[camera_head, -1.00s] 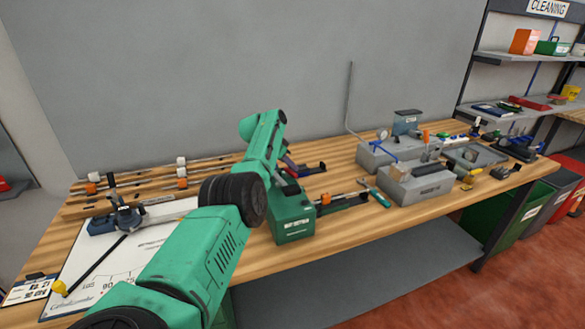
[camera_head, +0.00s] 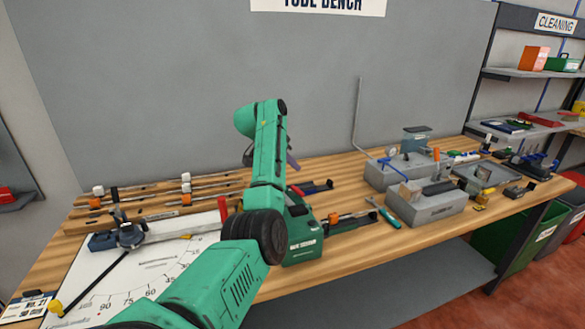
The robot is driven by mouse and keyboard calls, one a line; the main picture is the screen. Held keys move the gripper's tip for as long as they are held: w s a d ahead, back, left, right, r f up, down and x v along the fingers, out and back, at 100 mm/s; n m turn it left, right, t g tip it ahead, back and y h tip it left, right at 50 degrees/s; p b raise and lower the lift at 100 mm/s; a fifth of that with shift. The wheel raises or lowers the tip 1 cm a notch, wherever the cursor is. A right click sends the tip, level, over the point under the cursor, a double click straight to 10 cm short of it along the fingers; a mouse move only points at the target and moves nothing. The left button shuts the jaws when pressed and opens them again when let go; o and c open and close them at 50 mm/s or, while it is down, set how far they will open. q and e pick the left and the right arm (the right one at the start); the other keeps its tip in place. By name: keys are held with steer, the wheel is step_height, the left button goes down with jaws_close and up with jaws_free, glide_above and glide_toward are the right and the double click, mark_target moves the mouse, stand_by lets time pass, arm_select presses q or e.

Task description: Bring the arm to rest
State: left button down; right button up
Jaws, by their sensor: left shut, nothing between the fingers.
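My left arm (camera_head: 268,150) is green with black joints. It rises from the bottom edge and bends over the workbench. My left gripper (camera_head: 292,161) is mostly hidden behind the forearm. Only a small grey-purple part shows, above and behind a green machine (camera_head: 302,238) on the bench. It is shut and empty, clear of the bench top. My right gripper is not in view.
The wooden bench (camera_head: 345,170) holds rods on racks at left, a white angle chart (camera_head: 150,262) with a bending tool (camera_head: 128,235), and grey blocks (camera_head: 425,207) at right. A grey wall stands behind. Shelves and bins (camera_head: 500,235) are at far right.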

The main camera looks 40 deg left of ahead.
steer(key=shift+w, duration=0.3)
